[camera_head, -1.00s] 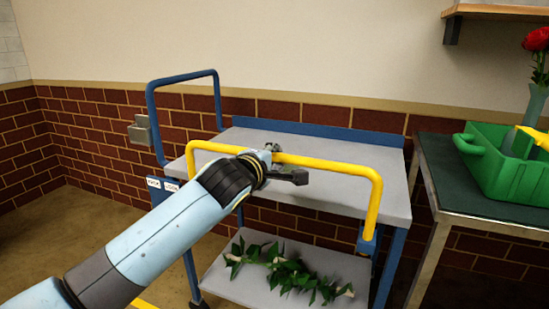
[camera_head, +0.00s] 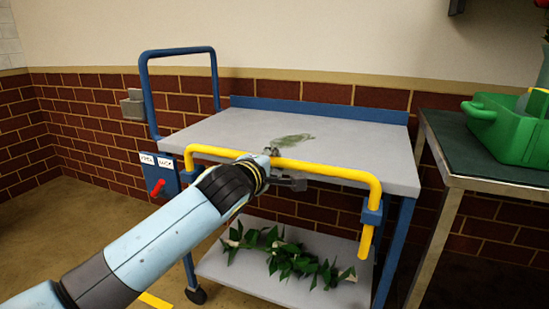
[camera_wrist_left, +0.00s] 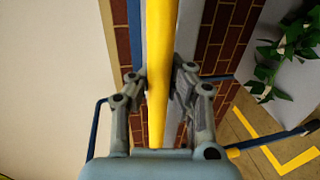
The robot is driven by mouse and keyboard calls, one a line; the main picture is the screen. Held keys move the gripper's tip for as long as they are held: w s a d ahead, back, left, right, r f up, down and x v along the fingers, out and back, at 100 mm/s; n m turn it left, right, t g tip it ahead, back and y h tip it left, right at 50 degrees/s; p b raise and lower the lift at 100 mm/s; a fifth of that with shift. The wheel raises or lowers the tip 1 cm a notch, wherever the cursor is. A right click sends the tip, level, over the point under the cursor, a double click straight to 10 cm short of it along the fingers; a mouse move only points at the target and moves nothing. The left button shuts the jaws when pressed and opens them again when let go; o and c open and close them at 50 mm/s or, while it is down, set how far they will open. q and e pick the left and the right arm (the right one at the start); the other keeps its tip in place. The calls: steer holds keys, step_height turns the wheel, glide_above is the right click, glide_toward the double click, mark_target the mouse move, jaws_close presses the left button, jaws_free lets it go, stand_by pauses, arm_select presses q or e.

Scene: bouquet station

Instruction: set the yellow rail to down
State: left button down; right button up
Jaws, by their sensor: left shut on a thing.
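The yellow rail (camera_head: 330,173) runs along the front of the grey cart (camera_head: 215,133), its bar close to the level of the cart top. Its right leg passes through a blue bracket (camera_head: 371,213) and sticks out below it. My left gripper (camera_head: 274,160) is shut on the rail near the middle of the bar. In the left wrist view the rail (camera_wrist_left: 161,30) lies between the two fingers of my left gripper (camera_wrist_left: 160,78). My left arm hides part of the rail and cart front. My right gripper is not in view.
A blue panel (camera_head: 172,176) with two labels and a red lever (camera_head: 155,188) is at the cart's left. Green foliage (camera_head: 290,257) lies on the lower shelf (camera_head: 235,275). A green smear marks the cart top.

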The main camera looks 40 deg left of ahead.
arm_select(q)
steer(key=f+b, duration=0.1)
steer(key=f, duration=0.1)
steer(key=f+b, duration=0.1)
steer(key=f, duration=0.1)
steer(key=shift+s+f, duration=0.2)
steer(key=shift+f, duration=0.15)
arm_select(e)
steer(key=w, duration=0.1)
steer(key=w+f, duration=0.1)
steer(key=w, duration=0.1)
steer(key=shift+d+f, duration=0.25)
arm_select(q)
steer(key=c, duration=1.2)
jaws_free()
steer(key=shift+r, duration=0.1)
steer(key=shift+o, duration=0.2)
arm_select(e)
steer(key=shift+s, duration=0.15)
arm_select(q)
steer(key=shift+r, duration=0.15)
